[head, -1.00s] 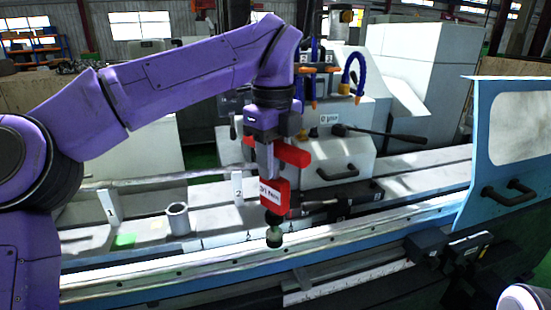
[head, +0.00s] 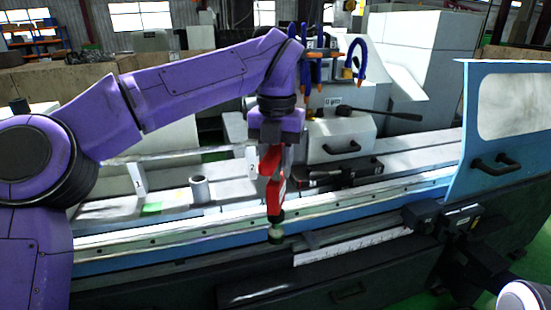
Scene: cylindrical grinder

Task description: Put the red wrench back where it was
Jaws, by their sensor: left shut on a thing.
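My left gripper (head: 272,150) points down at the middle of the head view, over the front rail of the machine bed. It is shut on the red wrench (head: 274,192), which hangs below it. The wrench is red and shows nearly edge-on, with a dark and greenish round end (head: 276,231) at its bottom. That end appears in front of the bed's front edge; I cannot tell its height or whether it touches anything. The fingertips are partly hidden by the red body.
A grey hollow cylinder (head: 200,189) and a white numbered plate (head: 138,178) stand on the bed at the left, near a green patch (head: 151,207). A blue guard door (head: 503,150) stands at the right. A black lever (head: 378,113) sticks out behind the wrench.

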